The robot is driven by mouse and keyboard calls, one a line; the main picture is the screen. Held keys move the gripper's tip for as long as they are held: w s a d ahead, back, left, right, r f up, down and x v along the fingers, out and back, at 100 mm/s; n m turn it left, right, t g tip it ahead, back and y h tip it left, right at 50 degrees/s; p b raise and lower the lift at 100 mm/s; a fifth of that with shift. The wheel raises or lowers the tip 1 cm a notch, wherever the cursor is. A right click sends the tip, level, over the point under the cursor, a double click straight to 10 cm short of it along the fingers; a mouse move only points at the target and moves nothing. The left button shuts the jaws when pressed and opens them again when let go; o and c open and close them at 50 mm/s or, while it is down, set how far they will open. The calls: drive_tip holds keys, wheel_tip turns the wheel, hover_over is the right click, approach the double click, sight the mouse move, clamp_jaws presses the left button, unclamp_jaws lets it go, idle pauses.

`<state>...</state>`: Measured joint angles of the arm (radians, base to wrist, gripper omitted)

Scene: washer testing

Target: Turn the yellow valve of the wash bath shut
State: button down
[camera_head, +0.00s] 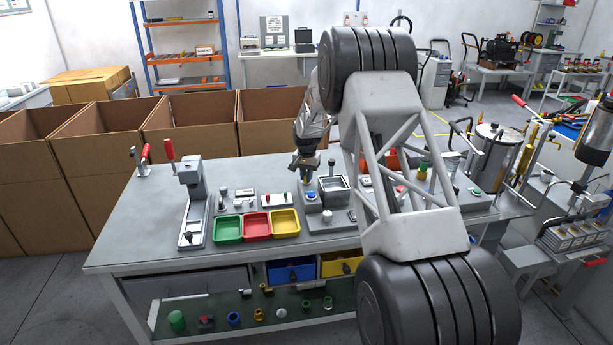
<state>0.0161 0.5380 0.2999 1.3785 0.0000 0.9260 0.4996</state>
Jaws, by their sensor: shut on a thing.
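The wash bath (334,190), a small open metal basin, stands near the middle of the grey workbench. The yellow valve (306,181) is a small yellow piece just left of the bath and shows only in part under my gripper. My gripper (306,172) points down from the arm at this spot, with its fingers shut on the yellow valve. The fingers are small and dark here, and they hide most of the valve. I cannot make out which way the valve is turned.
Green (228,229), red (257,225) and yellow (285,222) trays lie left of the bath. A press with a red lever (193,205) stands further left. Small button boxes sit behind the trays. My arm hides much of the bench's right part. The bench's front left is clear.

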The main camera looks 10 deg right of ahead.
drive_tip(key=n, duration=0.5)
drive_tip(key=shift+n, duration=0.4)
drive_tip(key=c, duration=1.1)
unclamp_jaws()
drive_tip(key=shift+c, duration=0.2)
drive_tip(key=shift+r, duration=0.1)
drive_tip(key=shift+r, duration=3.85)
